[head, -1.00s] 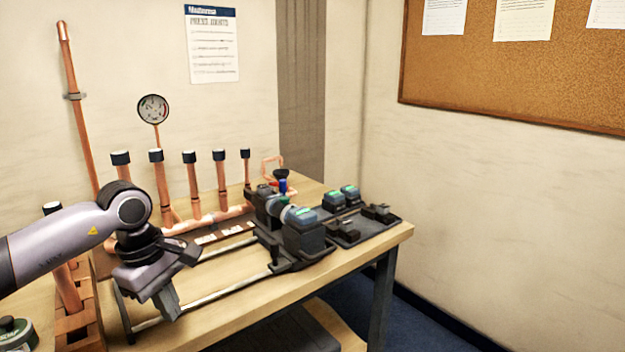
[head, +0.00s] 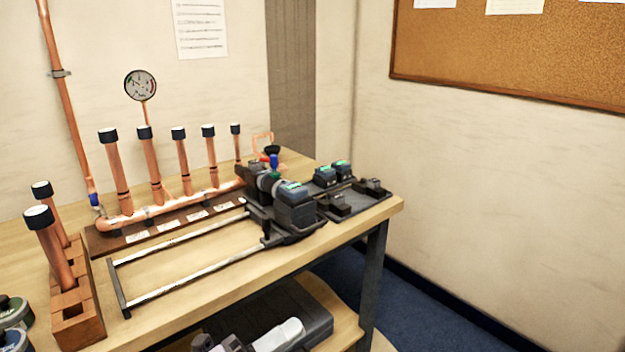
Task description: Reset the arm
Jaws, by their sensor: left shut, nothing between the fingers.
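My left gripper (head: 205,343) shows only in part at the bottom edge of the head view, low in front of the workbench. It is shut and empty, and the frame cuts off much of it. The copper manifold (head: 170,209) lies on the bench, with several black-capped upright pipes rising from it. My right gripper is not in view.
A wooden block (head: 82,325) with capped copper pipes stands at the bench's left. A machine (head: 293,208) on two rails sits right of centre, beside a dark tray (head: 377,207). A pressure gauge (head: 140,85) rises behind. A grey case (head: 310,310) lies on the lower shelf.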

